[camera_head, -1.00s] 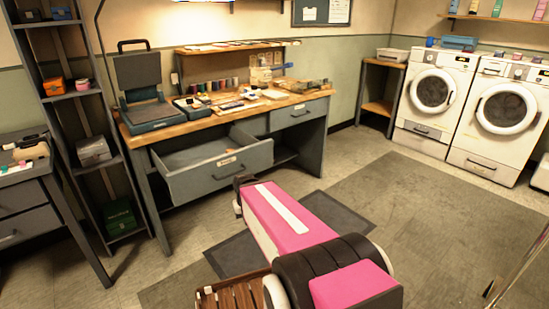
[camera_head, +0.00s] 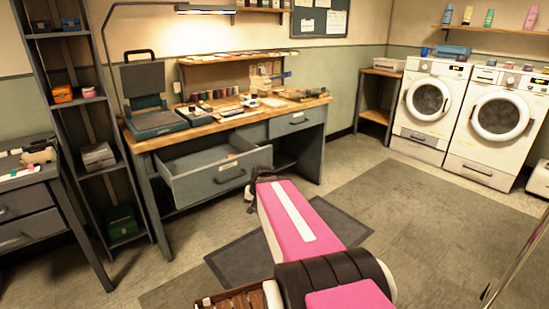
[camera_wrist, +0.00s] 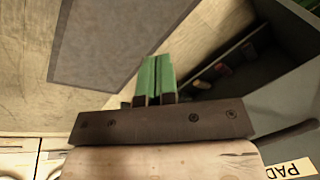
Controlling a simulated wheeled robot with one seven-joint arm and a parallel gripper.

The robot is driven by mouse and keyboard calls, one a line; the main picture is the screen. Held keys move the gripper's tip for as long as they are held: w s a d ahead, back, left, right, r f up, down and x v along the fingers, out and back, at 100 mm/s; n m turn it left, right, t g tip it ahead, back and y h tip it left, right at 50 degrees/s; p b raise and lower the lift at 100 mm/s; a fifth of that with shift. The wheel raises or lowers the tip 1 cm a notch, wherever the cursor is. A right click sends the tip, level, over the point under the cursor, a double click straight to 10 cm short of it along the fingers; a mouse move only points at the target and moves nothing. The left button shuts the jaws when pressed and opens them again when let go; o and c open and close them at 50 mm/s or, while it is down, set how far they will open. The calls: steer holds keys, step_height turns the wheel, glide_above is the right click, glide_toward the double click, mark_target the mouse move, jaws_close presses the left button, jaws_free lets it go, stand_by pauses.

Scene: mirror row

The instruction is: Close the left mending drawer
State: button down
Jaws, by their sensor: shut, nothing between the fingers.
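The left mending drawer (camera_head: 221,175) is pulled well out from under the workbench (camera_head: 160,138). My gripper (camera_head: 255,177) is at the right end of the drawer front in the head view, partly hidden by my pink arm. I cannot tell whether it touches the drawer. In the wrist view its green fingers (camera_wrist: 155,79) are together with nothing between them. A grey panel with a dark handle and a partly cut-off label (camera_wrist: 290,170) lies at their right.
The right bench drawer (camera_head: 296,122) looks closed. Tools and thread spools cover the benchtop. A shelf rack (camera_head: 99,157) and a second drawer unit (camera_head: 30,222) stand at left. Washing machines (camera_head: 433,103) stand at back right. The floor at right is open, with a mat (camera_head: 400,210).

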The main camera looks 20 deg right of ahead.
steer(key=w+d+r+m+t+y, duration=0.1)
steer(key=w+d+r+m+t, duration=0.3)
steer(key=d+r, duration=0.5)
steer(key=w+d+r+m+t, duration=0.3)
steer(key=w+d+r+m, duration=0.4)
steer(key=d, duration=0.5)
steer(key=n, duration=0.1)
glide_toward(271, 158)
steer(key=x, duration=0.5)
steer(key=shift+d+f, duration=0.25)
steer(key=shift+f, duration=0.35)
steer(key=shift+w+a, duration=0.3)
steer(key=shift+w, duration=0.3)
